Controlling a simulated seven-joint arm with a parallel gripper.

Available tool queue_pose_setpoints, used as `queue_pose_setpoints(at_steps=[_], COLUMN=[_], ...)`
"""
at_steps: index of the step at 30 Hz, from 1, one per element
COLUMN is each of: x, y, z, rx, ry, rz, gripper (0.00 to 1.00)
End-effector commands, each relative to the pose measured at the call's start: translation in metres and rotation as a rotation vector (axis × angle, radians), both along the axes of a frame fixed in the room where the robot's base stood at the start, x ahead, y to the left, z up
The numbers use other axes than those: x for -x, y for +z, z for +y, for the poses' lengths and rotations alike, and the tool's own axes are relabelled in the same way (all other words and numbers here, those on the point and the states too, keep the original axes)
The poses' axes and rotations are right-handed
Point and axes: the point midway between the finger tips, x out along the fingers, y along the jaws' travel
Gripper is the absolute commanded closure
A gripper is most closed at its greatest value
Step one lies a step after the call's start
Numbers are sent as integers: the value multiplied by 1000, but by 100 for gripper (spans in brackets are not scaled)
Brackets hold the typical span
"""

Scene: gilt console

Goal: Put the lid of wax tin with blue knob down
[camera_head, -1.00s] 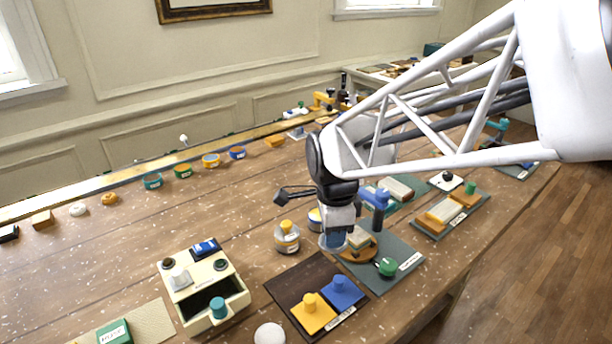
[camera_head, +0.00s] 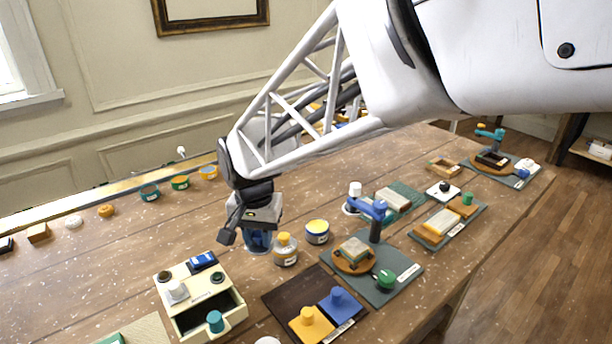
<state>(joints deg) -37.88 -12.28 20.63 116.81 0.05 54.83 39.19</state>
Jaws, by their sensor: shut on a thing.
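My gripper (camera_head: 257,236) points down over the table, left of the jars, and is shut on the lid with the blue knob (camera_head: 257,246). The lid is low over the wood, partly hidden by the fingers; I cannot tell whether it touches the table. An open round tin (camera_head: 317,237) with a blue band and pale yellow contents stands to the right, and appears to be the wax tin. A similar tin with a yellow-knobbed lid (camera_head: 286,255) stands between them, close to my gripper.
A cream box (camera_head: 203,300) with an open drawer stands in front of my gripper. A dark board (camera_head: 290,302) with yellow and blue knobbed blocks lies front right. A grey board (camera_head: 385,290) with a blue post lies right. Bare wood lies left of my gripper.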

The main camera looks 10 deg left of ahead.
Motion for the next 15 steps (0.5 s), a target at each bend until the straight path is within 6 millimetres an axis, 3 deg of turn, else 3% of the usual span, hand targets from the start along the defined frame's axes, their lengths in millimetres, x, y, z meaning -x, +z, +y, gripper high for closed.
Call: queue_pose_setpoints(at_steps=[6,15], x=[3,4], y=[0,0], z=[18,22], rx=[0,0], ry=[146,183], rz=[0,0], gripper=[95,95])
